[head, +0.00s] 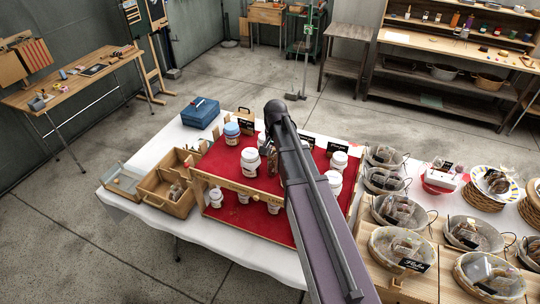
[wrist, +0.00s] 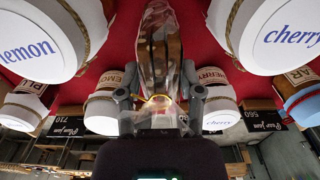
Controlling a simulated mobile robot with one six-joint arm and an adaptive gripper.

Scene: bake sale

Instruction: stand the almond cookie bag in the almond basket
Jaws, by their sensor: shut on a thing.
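My gripper (wrist: 160,97) is shut on a clear bag of brown cookies (wrist: 163,45), gripped near its gathered end. No label on the bag is readable, so I cannot tell that it is the almond one. In the head view the bag (head: 271,160) shows as a brown patch beside my arm, over the red jam stand; my arm hides most of the gripper. Several round baskets holding bagged cookies stand on the right-hand table, including a front one (head: 377,256) with a dark card. I cannot read which basket is almond.
Lidded jars stand around the bag, including a lemon jar (wrist: 45,35) and a cherry jar (wrist: 275,35). The red stand (head: 225,163) has two levels. A wooden box (head: 160,195) and blue box (head: 200,113) are at left. A plate of cookies (head: 492,182) is far right.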

